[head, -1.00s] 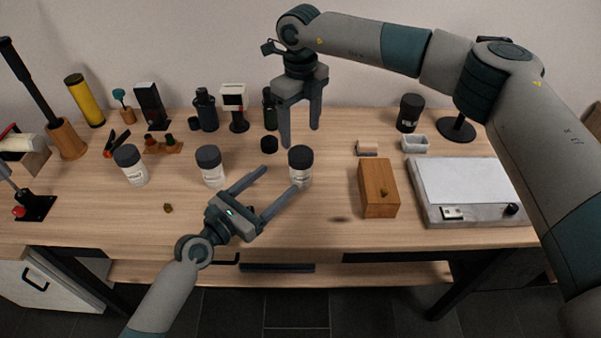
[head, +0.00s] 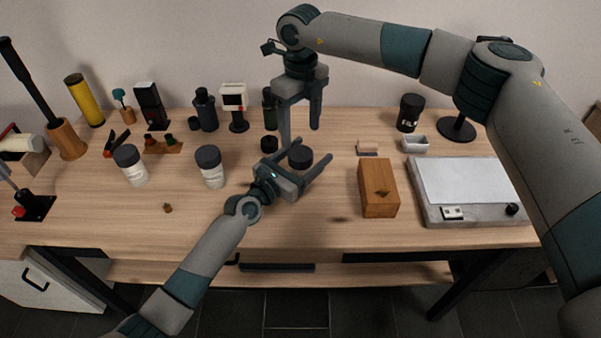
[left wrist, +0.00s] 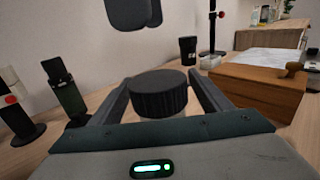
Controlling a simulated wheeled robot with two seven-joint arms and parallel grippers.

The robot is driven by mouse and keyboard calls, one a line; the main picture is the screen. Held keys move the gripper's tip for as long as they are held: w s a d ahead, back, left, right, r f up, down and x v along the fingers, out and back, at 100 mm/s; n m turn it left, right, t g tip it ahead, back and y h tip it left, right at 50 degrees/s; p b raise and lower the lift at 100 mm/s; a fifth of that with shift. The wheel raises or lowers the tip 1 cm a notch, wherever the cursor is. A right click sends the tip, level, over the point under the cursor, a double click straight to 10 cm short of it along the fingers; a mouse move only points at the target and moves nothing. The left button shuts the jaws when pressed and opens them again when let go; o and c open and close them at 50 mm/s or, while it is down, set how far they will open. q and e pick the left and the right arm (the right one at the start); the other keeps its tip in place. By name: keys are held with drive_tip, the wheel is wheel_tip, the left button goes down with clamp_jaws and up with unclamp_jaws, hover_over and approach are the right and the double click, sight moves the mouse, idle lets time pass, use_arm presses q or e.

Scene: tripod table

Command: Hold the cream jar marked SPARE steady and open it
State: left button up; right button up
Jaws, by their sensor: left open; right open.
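Three cream jars with black lids stand upright on the table: a left one (head: 131,166), a middle one (head: 210,168) and a right one (head: 301,157). I cannot read SPARE on any label. My left gripper (head: 308,162) is open, its fingers on either side of the right jar. In the left wrist view that jar's ribbed black lid (left wrist: 158,93) sits between the fingers; its body is mostly hidden. My right gripper (head: 300,136) is open and empty above and just behind this jar; its fingertips (left wrist: 134,12) show at the top of the left wrist view.
A wooden box (head: 378,190) and a pale flat panel (head: 465,183) lie to the right. A black lid-like disc (head: 269,144) lies behind the left gripper. Dark bottles (head: 205,110) and a black canister (head: 410,112) stand at the back.

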sight(301, 153)
use_arm(q)
drive_tip(key=shift+w+d, duration=0.1)
drive_tip(key=shift+w, duration=0.05)
clamp_jaws()
use_arm(e)
drive_tip(key=shift+f, duration=0.15)
idle(0.8)
drive_tip(key=shift+f, duration=3.85)
drive_tip(key=c, duration=1.1)
drive_tip(key=shift+n, duration=1.7)
